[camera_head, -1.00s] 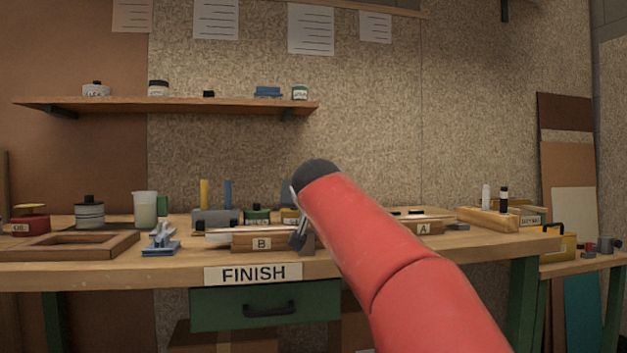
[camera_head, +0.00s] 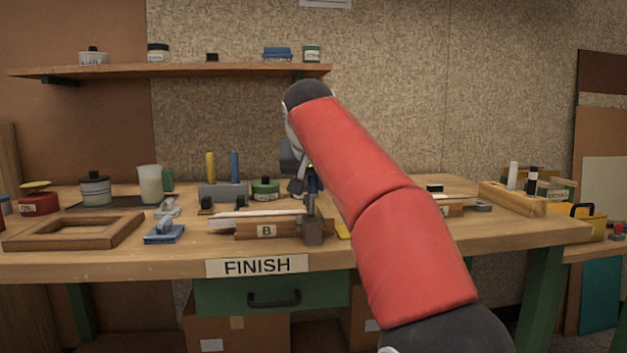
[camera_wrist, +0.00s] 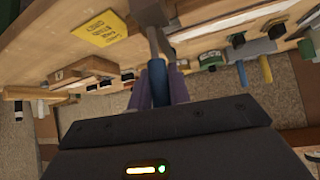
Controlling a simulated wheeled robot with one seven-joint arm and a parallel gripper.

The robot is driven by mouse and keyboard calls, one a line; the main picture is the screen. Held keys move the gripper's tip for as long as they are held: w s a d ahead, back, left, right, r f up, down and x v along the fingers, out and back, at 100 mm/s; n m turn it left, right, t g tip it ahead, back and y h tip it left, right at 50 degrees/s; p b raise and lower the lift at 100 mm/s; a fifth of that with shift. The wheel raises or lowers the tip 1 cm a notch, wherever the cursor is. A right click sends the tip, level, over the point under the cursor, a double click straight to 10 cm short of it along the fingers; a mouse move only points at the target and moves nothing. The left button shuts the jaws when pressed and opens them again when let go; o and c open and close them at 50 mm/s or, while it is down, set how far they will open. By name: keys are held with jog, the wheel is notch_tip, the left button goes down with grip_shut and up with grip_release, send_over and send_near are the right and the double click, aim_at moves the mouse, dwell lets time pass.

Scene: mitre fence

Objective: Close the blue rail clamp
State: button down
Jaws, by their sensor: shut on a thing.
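The rail clamp has a blue handle (camera_wrist: 158,82) on a metal lever. The lever joins a dark block (camera_wrist: 149,12) in the wrist view. In the head view that block (camera_head: 313,233) stands at the right end of the wooden rail marked B (camera_head: 267,231), and the blue handle (camera_head: 312,185) points up above it. My gripper (camera_wrist: 157,88) is shut around the blue handle, one finger on each side. In the head view my gripper (camera_head: 304,187) is partly hidden by my red arm. The clamp's jaw contact cannot be made out.
A small tool with a blue base (camera_head: 165,234) and a wooden frame (camera_head: 75,230) lie at the left. A yellow card (camera_wrist: 100,29) lies beside the block. A green jar (camera_head: 265,190) and a grey holder (camera_head: 223,191) with yellow and blue sticks stand behind the rail.

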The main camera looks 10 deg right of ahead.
jog(key=shift+w, duration=0.1)
dwell(0.3)
jog(key=c, duration=1.3)
grip_release()
jog(key=v, duration=0.7)
jog(key=shift+s+r, duration=0.25)
jog(key=shift+r, duration=0.05)
